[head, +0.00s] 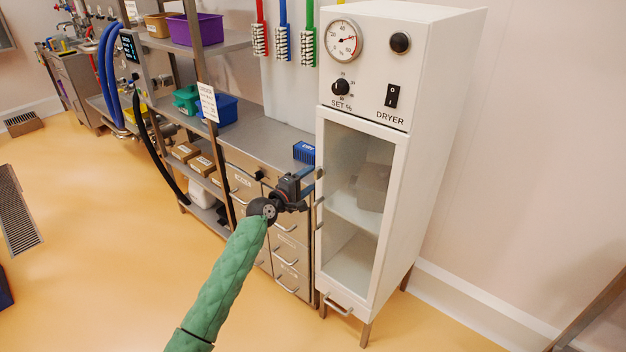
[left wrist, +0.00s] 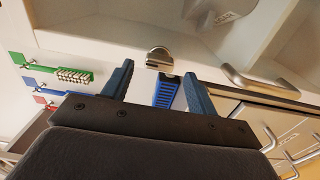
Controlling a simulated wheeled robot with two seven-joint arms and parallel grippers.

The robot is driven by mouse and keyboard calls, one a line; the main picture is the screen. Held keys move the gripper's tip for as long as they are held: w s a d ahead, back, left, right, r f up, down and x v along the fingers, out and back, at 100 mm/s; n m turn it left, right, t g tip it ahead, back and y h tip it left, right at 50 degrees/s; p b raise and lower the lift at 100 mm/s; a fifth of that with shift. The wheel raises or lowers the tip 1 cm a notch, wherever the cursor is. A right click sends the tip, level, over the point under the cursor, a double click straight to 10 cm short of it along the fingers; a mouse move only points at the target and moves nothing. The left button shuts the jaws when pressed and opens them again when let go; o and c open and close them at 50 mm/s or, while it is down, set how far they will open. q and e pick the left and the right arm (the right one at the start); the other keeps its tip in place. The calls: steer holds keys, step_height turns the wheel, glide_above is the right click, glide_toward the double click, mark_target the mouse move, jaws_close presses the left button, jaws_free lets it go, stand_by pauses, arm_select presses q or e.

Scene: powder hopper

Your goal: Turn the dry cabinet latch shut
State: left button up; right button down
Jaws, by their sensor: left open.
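The white dry cabinet (head: 440,150), labelled DRYER, stands at the right with its glass door (head: 350,215) looking closed. Its latch, a small metal piece (head: 319,172), is at the door's left edge. In the left wrist view the latch (left wrist: 159,58) is a rounded silver knob just beyond the fingertips, centred between them. I cannot tell its turn angle. My left gripper (head: 308,180) is open and empty, close in front of the latch; it also shows in the left wrist view (left wrist: 157,72). Whether a finger touches the latch is unclear. My right gripper is not in view.
A metal door handle (left wrist: 262,80) is right of the fingers in the wrist view. Drawers (head: 288,250) and shelves with bins (head: 196,30) stand left. The floor (head: 110,260) in front is clear.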

arm_select(q)
steer(key=shift+b+v, duration=0.45)
steer(key=shift+v, duration=1.8)
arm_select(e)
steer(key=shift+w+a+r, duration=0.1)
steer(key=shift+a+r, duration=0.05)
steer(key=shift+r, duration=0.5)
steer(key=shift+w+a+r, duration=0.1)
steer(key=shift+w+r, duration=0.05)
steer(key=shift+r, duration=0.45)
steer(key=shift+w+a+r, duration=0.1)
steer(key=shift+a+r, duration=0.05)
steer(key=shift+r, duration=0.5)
